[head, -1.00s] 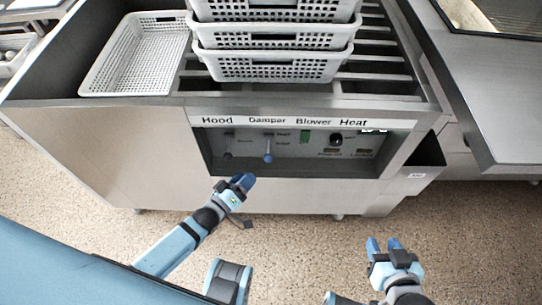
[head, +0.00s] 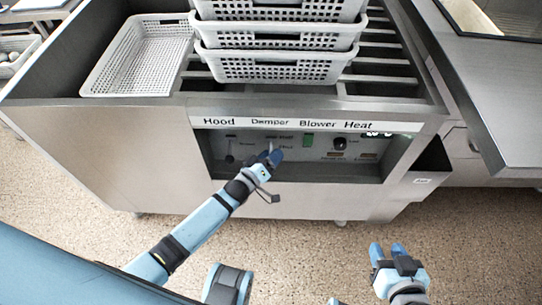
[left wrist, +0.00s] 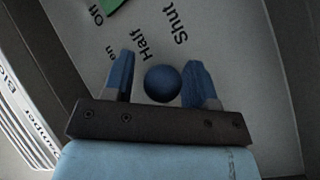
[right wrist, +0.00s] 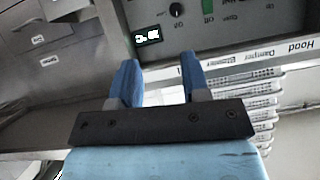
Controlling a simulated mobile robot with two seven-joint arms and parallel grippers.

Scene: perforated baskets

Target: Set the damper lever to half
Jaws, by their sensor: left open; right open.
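The damper lever's round blue knob (left wrist: 162,83) shows in the left wrist view, between the two fingers of my left gripper (left wrist: 160,80). In the head view my left gripper (head: 271,157) is at the panel under the word Damper and hides most of the lever. The labels Half (left wrist: 147,48) and Shut (left wrist: 180,25) are readable beyond the knob; the third label is partly covered. Which mark the lever points at I cannot tell. My right gripper (head: 388,251) is open and empty, low over the floor.
The recessed panel also carries the hood lever (head: 230,152), a green blower switch (head: 308,140) and a black heat knob (head: 340,144). The panel's frame surrounds my left gripper. Stacked white baskets (head: 280,67) stand above. The floor in front is clear.

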